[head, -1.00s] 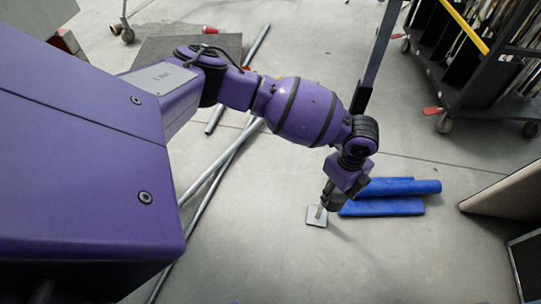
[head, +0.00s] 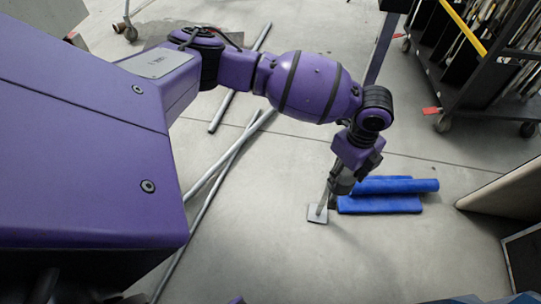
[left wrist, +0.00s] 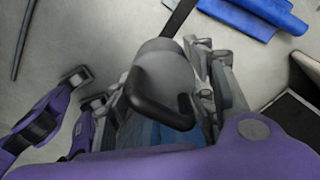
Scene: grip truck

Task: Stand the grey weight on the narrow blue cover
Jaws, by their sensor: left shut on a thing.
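My left gripper (head: 342,184) is shut on the grey weight (left wrist: 165,62), a rounded grey body with a black handle, which fills the space between the fingers in the left wrist view. In the head view the weight is mostly hidden by the gripper. Blue covers (head: 380,205) lie on the floor just right of and below the gripper: a flatter front piece and a long narrow rounded piece (head: 405,186) behind it. They also show at the top of the left wrist view (left wrist: 240,17). I cannot tell whether the weight touches them. My right gripper cannot be made out.
A dark post with a square grey foot (head: 318,214) stands close left of the gripper and covers. Metal pipes (head: 225,165) lie on the floor further left. A wheeled rack (head: 480,75) stands back right, a tan panel (head: 505,195) at right.

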